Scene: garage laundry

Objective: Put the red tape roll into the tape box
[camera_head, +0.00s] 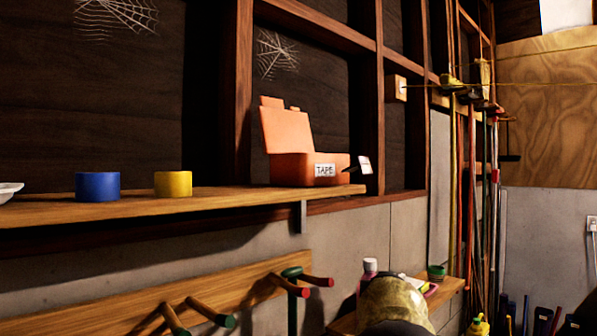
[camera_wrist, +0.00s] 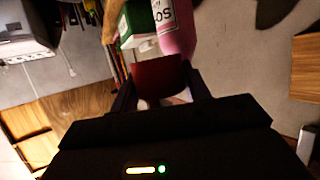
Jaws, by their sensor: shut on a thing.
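The orange tape box (camera_head: 290,170) stands on the wooden shelf (camera_head: 235,195), with its lid (camera_head: 286,130) raised and a TAPE label on its front. Its inside is hidden from this angle. In the wrist view, my gripper (camera_wrist: 161,90) is shut on the red tape roll (camera_wrist: 159,74), which shows as a dark red shape between the two fingers. I cannot see my gripper or the red roll in the head view, so their distance from the box cannot be told.
A blue roll (camera_head: 97,186) and a yellow roll (camera_head: 173,184) stand on the shelf left of the box. A small white card (camera_head: 364,165) is at the box's right. Pegs (camera_head: 205,312) stick out below the shelf. A pink bottle (camera_wrist: 178,38) and a green container (camera_wrist: 134,28) lie beyond my fingers.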

